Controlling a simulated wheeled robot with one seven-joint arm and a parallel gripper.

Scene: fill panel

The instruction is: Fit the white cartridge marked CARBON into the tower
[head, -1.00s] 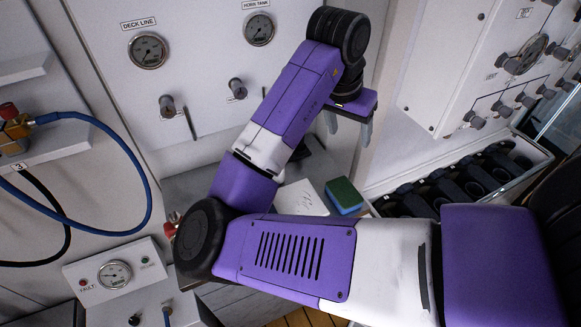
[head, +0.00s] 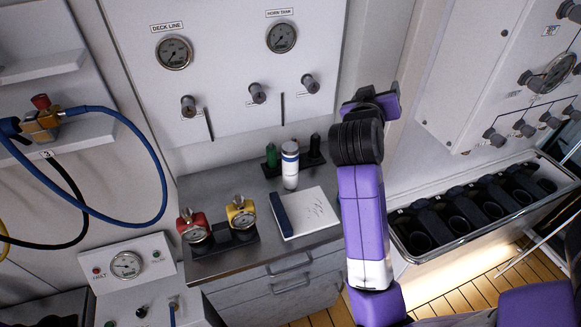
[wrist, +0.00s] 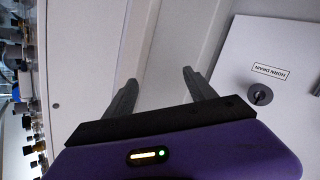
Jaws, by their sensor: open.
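A white cylinder (head: 290,168) with a blue band and a darker top stands upright on the grey counter (head: 215,190) in the head view. It looks like the white cartridge, but I cannot read any CARBON mark on it. Just behind it, a green cylinder (head: 271,155) and a black one (head: 315,146) stand in a low dark holder. I cannot tell for sure which thing is the tower. My gripper (head: 374,100) is raised to the right of the white cylinder and well apart from it. In the wrist view my gripper (wrist: 160,80) is open, with nothing between its fingers.
A white pad (head: 308,212) lies in front of the white cylinder. Red (head: 194,226) and yellow (head: 241,214) gauge pieces stand to its left. A trough of black holders (head: 440,218) is at right. Wall panels with gauges (head: 174,52) and knobs rise behind the counter.

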